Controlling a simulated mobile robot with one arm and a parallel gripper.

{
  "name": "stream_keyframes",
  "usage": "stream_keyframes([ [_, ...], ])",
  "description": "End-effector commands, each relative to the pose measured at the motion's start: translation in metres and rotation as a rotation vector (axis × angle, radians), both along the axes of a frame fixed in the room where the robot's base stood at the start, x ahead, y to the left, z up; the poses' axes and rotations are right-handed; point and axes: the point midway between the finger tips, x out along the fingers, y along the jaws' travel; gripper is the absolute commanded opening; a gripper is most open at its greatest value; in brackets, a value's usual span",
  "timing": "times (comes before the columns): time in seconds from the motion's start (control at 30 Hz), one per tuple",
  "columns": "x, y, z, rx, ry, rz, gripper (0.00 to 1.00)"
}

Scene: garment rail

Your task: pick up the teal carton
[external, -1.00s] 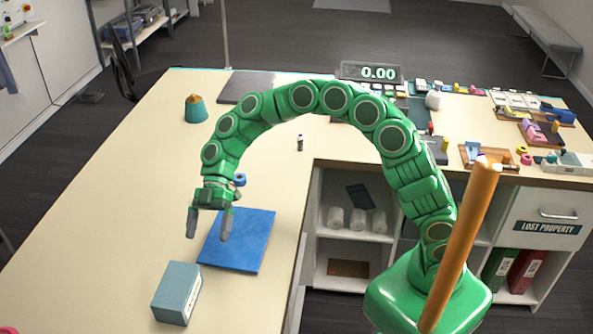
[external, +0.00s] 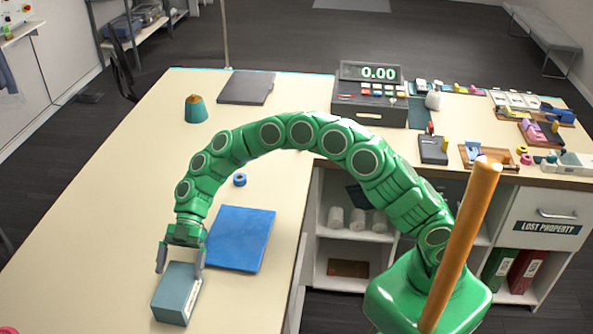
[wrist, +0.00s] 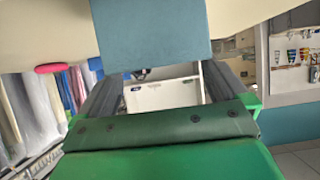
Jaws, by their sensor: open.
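The teal carton (external: 177,292) is a grey-teal box lying on the cream counter (external: 95,235), at the near left in the external view. My gripper (external: 180,266) is open at the carton's far end. In the external view one finger shows at the left of that end and the other at its right. In the wrist view the carton (wrist: 150,38) fills the upper middle, beyond and between the two fingers (wrist: 155,88). I cannot tell whether the fingers touch it.
A blue flat pad (external: 240,238) lies just right of the gripper, with a blue tape roll (external: 239,180) behind it. A teal and tan cone-shaped object (external: 196,108) and a cash register (external: 370,98) stand farther back. The counter left of the carton is clear.

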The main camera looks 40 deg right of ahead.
Motion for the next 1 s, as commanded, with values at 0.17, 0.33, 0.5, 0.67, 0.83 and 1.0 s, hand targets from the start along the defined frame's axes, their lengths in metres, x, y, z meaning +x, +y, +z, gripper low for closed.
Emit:
stream_keyframes([
  [0.17, -0.010, 0.008, -0.004, -0.001, -0.001, 0.000, 1.00],
  [0.33, -0.025, 0.022, -0.013, 0.000, -0.001, -0.001, 1.00],
  [0.5, -0.034, 0.031, -0.020, 0.000, -0.002, 0.000, 1.00],
  [0.67, -0.034, 0.032, -0.020, 0.001, -0.002, -0.001, 1.00],
  [0.83, -0.034, 0.032, -0.020, 0.000, -0.001, -0.002, 0.82],
  [1.0, -0.034, 0.032, -0.020, 0.000, -0.001, -0.002, 0.56],
])
